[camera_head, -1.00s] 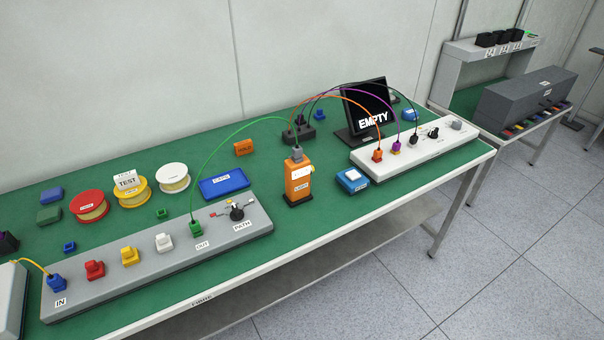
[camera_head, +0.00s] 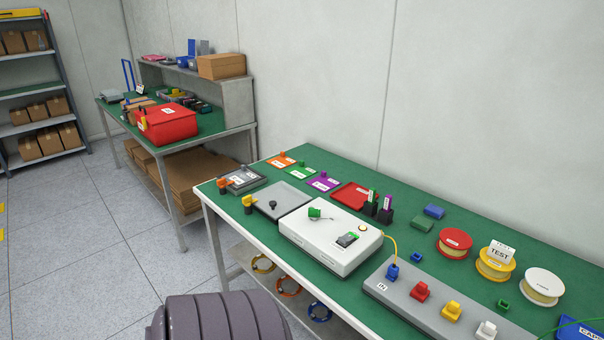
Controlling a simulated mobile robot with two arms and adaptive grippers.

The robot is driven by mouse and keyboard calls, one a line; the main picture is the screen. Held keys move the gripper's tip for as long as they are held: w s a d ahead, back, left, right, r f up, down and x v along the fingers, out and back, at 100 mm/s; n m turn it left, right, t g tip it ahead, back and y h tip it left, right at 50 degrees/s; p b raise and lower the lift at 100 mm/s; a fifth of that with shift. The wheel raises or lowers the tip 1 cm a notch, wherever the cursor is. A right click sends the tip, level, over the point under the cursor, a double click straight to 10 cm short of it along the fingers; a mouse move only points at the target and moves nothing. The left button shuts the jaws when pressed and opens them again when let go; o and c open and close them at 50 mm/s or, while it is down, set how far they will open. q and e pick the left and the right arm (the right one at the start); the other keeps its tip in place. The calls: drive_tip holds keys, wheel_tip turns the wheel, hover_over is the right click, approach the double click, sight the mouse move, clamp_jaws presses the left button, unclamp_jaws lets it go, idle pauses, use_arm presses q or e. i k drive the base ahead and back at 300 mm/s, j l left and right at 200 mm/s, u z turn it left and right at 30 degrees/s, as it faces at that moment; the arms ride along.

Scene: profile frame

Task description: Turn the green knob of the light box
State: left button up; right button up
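The light box looks to be the white box (camera_head: 330,240) on the green-topped bench, right of the middle of the view. A green knob (camera_head: 314,213) sits on its top toward the left. A small dark panel with a green part (camera_head: 348,239) and a small round lamp or button (camera_head: 363,228) are also on its top. A yellow cable (camera_head: 390,240) runs from its right end to a blue plug (camera_head: 392,271) on the grey panel. Neither of my grippers is in view. A dark ribbed part, probably mine, shows at the bottom.
The grey panel (camera_head: 410,305) with coloured plugs stands right of the white box. A grey plate (camera_head: 281,201) with a black knob lies left of it. Floor is clear at the left, before a second bench (camera_head: 215,128).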

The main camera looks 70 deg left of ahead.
sight(315, 213)
drive_tip(key=u, duration=2)
